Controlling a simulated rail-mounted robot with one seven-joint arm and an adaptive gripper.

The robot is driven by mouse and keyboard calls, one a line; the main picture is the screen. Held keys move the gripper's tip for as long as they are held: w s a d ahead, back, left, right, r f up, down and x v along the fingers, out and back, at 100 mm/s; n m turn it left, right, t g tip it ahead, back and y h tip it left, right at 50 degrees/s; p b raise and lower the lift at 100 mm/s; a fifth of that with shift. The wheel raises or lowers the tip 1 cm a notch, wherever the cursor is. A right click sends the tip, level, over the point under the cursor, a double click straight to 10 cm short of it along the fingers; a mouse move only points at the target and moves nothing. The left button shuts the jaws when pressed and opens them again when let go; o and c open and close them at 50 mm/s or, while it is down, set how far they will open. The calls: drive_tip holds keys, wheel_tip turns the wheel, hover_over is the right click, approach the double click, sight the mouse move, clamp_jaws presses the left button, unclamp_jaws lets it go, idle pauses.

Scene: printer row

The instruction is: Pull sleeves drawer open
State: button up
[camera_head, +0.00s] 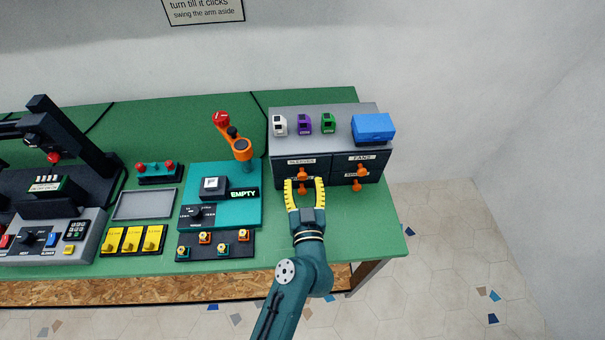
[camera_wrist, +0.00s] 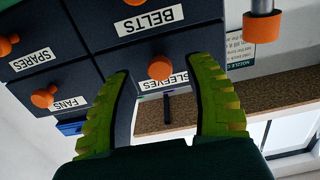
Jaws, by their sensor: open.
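The sleeves drawer (camera_head: 284,172) is the upper left drawer of a dark cabinet with a grey top, and its front looks flush. Its orange knob (camera_head: 302,172) is under the SLEEVES label (camera_head: 301,161). My gripper (camera_head: 304,182), with yellow-green fingers, is open in front of the cabinet's left column. In the wrist view, which is upside down, the sleeves knob (camera_wrist: 160,68) shows between the spread fingertips (camera_wrist: 158,64), with a gap on each side. The left finger hides part of the drawer front. The SLEEVES label (camera_wrist: 165,81) is partly hidden by the knob.
The FANS drawer (camera_head: 372,166) is to the right. The BELTS drawer (camera_wrist: 185,37) is directly below the sleeves drawer, the SPARES drawer (camera_wrist: 50,30) beside it. A blue box (camera_head: 373,128) and small cartridges stand on top. The green table (camera_head: 355,235) is clear in front on the right.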

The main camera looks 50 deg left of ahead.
sight(300, 165)
drive_tip(key=shift+x, duration=1.3)
drive_tip(key=shift+c, duration=0.2)
